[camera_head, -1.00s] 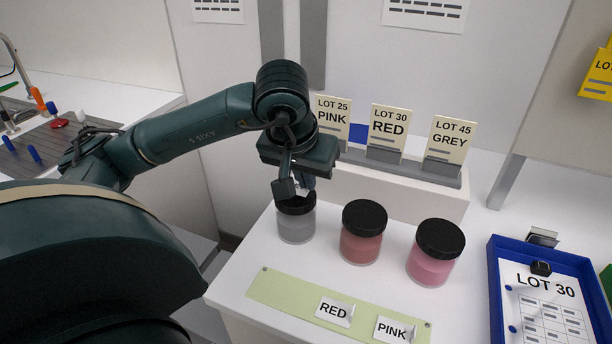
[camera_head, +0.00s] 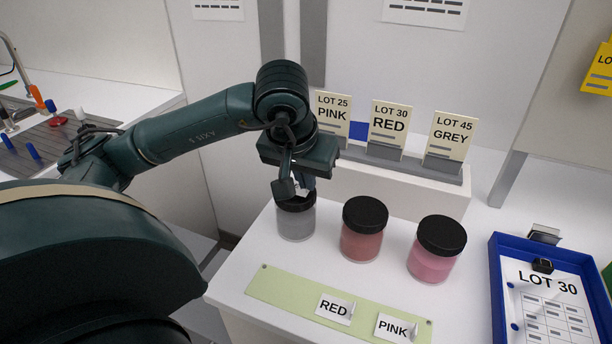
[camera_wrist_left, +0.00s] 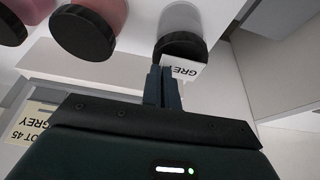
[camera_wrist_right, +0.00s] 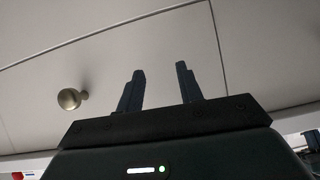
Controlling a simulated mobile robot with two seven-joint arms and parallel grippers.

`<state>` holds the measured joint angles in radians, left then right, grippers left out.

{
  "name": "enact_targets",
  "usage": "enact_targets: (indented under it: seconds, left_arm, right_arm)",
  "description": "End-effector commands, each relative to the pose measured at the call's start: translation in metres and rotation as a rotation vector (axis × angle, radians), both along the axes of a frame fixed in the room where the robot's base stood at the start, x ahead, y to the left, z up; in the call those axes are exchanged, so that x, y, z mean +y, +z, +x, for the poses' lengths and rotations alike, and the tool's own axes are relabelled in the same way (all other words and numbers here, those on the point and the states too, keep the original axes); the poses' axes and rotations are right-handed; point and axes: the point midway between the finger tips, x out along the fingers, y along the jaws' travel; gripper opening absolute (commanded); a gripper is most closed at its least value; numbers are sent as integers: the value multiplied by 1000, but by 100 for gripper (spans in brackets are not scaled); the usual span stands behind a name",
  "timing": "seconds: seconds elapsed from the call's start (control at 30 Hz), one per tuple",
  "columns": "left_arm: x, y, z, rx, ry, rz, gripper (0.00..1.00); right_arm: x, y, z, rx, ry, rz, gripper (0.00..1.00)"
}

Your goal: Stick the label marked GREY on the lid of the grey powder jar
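The grey powder jar (camera_head: 296,222) stands upright at the left of the white table, its black lid (camera_wrist_left: 181,45) on. My left gripper (camera_head: 293,190) is over this lid. In the left wrist view its fingertips (camera_wrist_left: 164,74) are close together on the white label marked GREY (camera_wrist_left: 183,71), at the lid's edge. The label looks tilted against the lid; I cannot tell how much of it touches. In the head view the fingers hide most of the label. My right gripper (camera_wrist_right: 160,88) is open and empty, facing pale panels away from the jars.
A red jar (camera_head: 363,232) and a pink jar (camera_head: 433,252) stand to the right. A green strip (camera_head: 275,287) in front carries the RED (camera_head: 334,309) and PINK (camera_head: 396,328) labels. Lot cards (camera_head: 388,128) stand behind. A blue tray (camera_head: 496,290) lies at the right.

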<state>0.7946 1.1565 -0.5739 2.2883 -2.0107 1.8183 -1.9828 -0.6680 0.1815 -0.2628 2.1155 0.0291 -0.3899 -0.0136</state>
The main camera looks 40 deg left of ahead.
Motion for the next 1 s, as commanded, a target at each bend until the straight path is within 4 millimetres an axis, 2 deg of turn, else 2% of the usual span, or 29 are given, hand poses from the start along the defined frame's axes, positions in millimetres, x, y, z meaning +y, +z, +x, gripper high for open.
enact_targets:
  seconds: [0.83, 1.0]
  left_arm:
    - [0, -10, 0, 1, 0, 0, 0]
    - [0, -10, 0, 1, 0, 0, 14]
  right_arm:
    - [1, -12, -2, 7, 0, 1, 36]
    - [1, -12, -2, 6, 1, 0, 36]
